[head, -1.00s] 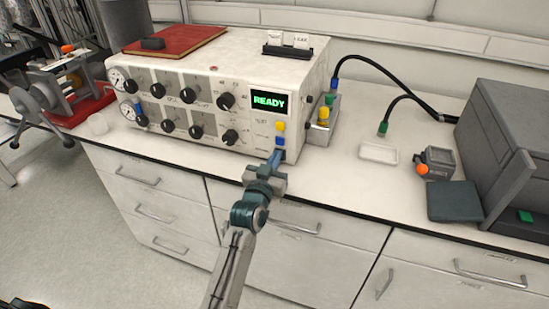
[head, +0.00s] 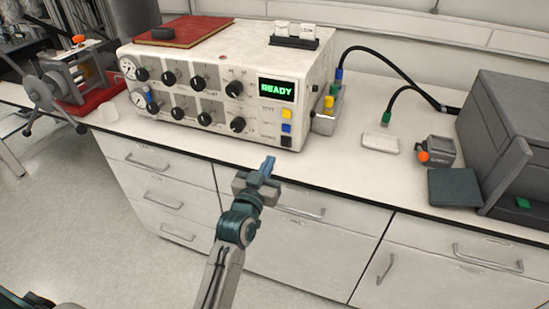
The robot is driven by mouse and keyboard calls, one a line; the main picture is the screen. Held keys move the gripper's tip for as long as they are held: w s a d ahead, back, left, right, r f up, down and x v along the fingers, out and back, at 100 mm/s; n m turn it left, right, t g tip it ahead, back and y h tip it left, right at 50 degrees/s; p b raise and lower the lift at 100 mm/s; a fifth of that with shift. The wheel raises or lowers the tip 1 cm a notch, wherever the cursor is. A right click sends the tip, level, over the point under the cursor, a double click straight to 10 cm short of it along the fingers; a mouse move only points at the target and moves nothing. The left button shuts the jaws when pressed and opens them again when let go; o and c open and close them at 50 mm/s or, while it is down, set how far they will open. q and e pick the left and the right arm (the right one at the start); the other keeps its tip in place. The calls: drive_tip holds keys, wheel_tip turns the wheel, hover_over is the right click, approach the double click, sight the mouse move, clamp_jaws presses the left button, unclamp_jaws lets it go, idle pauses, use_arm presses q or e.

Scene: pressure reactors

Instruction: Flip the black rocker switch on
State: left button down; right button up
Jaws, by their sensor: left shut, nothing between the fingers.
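The black rocker switch (head: 286,141) is at the lower right corner of the white control unit's front panel (head: 200,123), below a blue button (head: 286,127) and a yellow button (head: 286,114). The display (head: 276,90) above them reads READY in green. Which way the rocker is tilted is too small to tell. My left gripper (head: 268,166) is shut and empty, in front of the bench edge, below and a little left of the switch and apart from it. My right gripper is not in view.
To the right are a white tray (head: 379,143), a small grey box with an orange knob (head: 437,150) and a large grey case (head: 510,130). Drawers are below the bench.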

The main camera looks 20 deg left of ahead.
use_arm(q)
drive_tip(key=s, duration=0.3)
drive_tip(key=shift+s+r, duration=0.3)
drive_tip(key=shift+r, duration=0.1)
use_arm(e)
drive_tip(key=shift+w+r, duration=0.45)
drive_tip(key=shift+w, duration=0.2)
